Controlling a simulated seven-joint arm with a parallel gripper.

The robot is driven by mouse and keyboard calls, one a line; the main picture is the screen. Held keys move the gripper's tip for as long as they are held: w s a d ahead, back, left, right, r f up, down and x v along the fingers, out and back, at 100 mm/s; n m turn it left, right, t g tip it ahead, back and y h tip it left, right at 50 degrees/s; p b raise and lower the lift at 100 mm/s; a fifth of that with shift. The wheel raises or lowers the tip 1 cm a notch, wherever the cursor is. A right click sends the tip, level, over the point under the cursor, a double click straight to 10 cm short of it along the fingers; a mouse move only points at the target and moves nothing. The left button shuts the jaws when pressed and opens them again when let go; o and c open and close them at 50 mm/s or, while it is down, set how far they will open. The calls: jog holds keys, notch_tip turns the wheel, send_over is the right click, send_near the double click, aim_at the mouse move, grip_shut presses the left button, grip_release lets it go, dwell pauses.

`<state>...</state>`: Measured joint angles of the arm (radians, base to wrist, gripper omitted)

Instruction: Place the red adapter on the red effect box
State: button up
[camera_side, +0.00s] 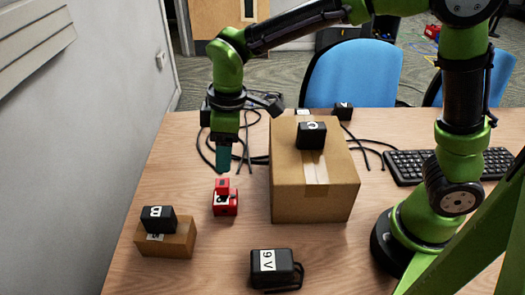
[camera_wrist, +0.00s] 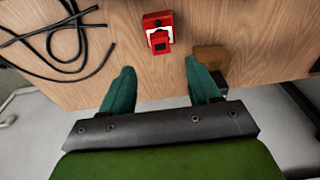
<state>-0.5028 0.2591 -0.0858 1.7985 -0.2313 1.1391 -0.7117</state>
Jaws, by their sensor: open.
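The red effect box (camera_side: 226,207) stands on the table left of the cardboard box. The small red adapter (camera_side: 222,186) shows at its top and appears to rest on it. In the wrist view, the red effect box (camera_wrist: 157,19) lies ahead of my fingers, with the red adapter (camera_wrist: 160,41) over its near part, covering some of its white label. My gripper (camera_side: 223,158) points down above the adapter, apart from it. In the wrist view, the fingers of my gripper (camera_wrist: 159,78) are spread wide with nothing between them.
A large cardboard box (camera_side: 285,192) with a black adapter (camera_side: 312,135) on top stands right of my gripper. A small brown box (camera_side: 177,244) carries another black adapter (camera_side: 158,220). A 9V adapter (camera_side: 271,268) lies in front. Black cables (camera_side: 252,160) and a keyboard (camera_side: 430,165) lie behind.

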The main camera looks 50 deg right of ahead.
jog(key=s+d+r+m+t+y, duration=0.1)
jog(key=s+d+r+m+t, duration=0.5)
jog(key=s+d+m, duration=0.7)
jog(key=shift+s+d+r, duration=0.5)
jog(key=shift+d+r, duration=0.4)
jog(key=shift+r, duration=0.3)
